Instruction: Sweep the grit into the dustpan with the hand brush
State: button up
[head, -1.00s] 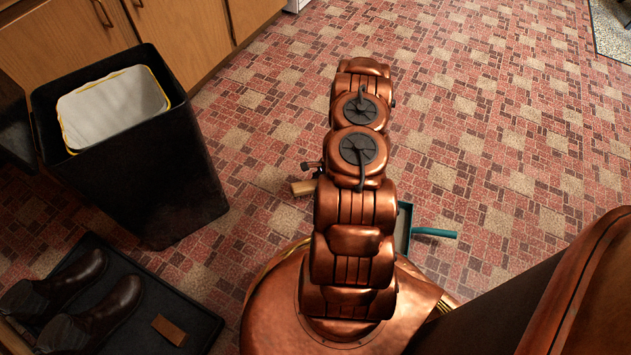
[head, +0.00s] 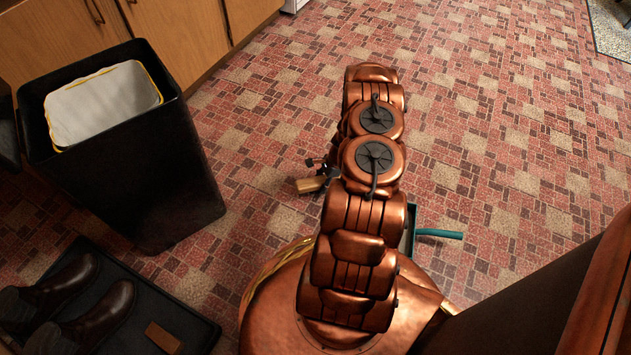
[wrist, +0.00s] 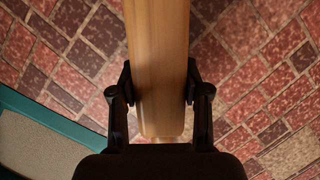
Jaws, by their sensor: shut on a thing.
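My gripper (wrist: 159,82) is shut on the light wooden handle of the hand brush (wrist: 158,50), with one finger on each side. In the head view the wooden end of the brush (head: 309,185) sticks out left of my arm, low over the floor; its bristles are hidden. The teal dustpan (head: 411,224) is mostly hidden behind my arm, with its teal handle (head: 440,234) pointing right. Its teal rim (wrist: 52,119) and grey inside show at the lower left of the wrist view. I cannot make out grit on the patterned floor.
A black bin (head: 150,160) with a pale liner stands at the left by wooden cabinets (head: 175,35). A black tray (head: 190,318) with dark shoes (head: 95,318) and a small brown block lies at lower left. The red patterned floor is open ahead and to the right.

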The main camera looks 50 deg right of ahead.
jog(key=shift+s+a+f+p, duration=0.15)
jog(key=shift+a+f+p, duration=0.1)
jog(key=shift+a+p, duration=0.25)
jog(key=shift+s+a+p, duration=0.2)
jog(key=shift+a+p, duration=0.3)
jog(key=shift+a, duration=0.1)
jog(key=shift+s+a+p, duration=0.15)
jog(key=shift+a+p, duration=0.35)
jog(key=shift+a, duration=0.1)
jog(key=shift+a+r, duration=0.1)
jog(key=shift+r, duration=0.05)
notch_tip(320, 180, up, 8)
jog(key=p, duration=0.3)
